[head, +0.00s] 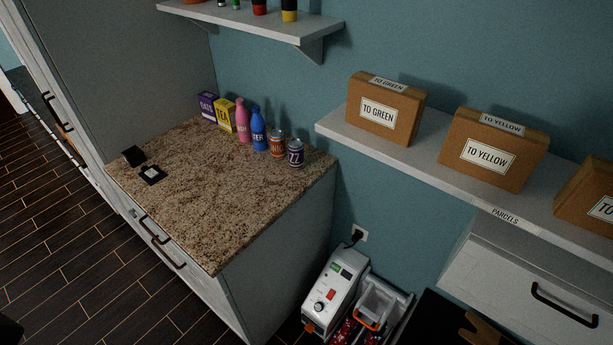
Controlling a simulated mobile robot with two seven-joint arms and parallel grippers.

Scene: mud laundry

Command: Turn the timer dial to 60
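A white machine (340,278) stands low by the wall at the bottom middle, right of the counter. On its sloping front is a small round dark knob with a light centre (319,307), which looks like the timer dial. Its markings and pointer are too small to read. A red switch (331,294) sits just above the knob, and a green label or display and a dark window are near the machine's top.
A granite counter (220,200) holds boxes, bottles and cans along its back. A shelf (400,150) marked PARCELS carries cardboard boxes. A grey device with an orange handle (370,318) stands right of the machine. A plug sits in a wall outlet (360,232). Open floor lies at left.

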